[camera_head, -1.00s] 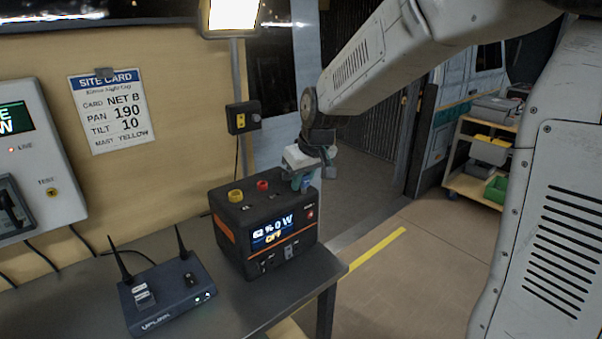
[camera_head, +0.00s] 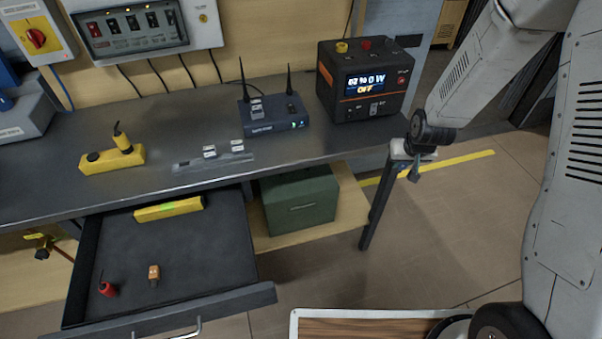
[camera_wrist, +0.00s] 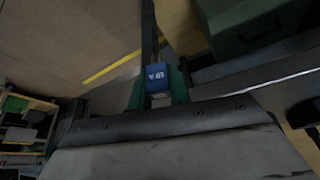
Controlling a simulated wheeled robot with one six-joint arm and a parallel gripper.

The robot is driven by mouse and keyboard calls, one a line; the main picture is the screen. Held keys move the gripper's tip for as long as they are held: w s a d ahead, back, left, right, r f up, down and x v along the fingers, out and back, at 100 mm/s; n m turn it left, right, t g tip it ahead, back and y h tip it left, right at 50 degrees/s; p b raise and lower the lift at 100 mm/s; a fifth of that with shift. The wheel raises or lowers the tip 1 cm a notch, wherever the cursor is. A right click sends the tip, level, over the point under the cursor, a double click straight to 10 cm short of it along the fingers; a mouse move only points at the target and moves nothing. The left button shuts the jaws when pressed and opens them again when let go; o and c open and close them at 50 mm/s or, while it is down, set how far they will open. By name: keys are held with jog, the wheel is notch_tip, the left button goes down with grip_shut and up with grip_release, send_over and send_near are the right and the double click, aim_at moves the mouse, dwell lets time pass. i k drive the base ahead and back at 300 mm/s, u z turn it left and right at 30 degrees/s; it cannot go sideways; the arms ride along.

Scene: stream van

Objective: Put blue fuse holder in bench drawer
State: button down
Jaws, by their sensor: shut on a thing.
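My gripper (camera_head: 414,174) hangs in the air to the right of the bench, in front of and below the black power unit. It is shut on the blue fuse holder, which shows as a small blue block with white marking (camera_wrist: 157,76) between the green fingers in the wrist view. In the head view the fuse holder is too small and dark to make out clearly. The bench drawer (camera_head: 205,245) is pulled open at lower left, apart from my gripper. Inside lie a yellow bar (camera_head: 168,209), a red item (camera_head: 107,289) and an orange item (camera_head: 154,273).
The bench top (camera_head: 190,120) holds the power unit (camera_head: 365,85), a router with antennas (camera_head: 272,114), a clear strip (camera_head: 212,160) and a yellow tester (camera_head: 112,159). A green box (camera_head: 300,205) sits on the shelf right of the drawer. A bench leg (camera_head: 380,200) stands left of my gripper.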

aim_at(196, 275)
jog(key=k, duration=0.95)
jog(key=z, duration=1.95)
jog(key=i, duration=1.4)
jog(key=u, duration=4.3)
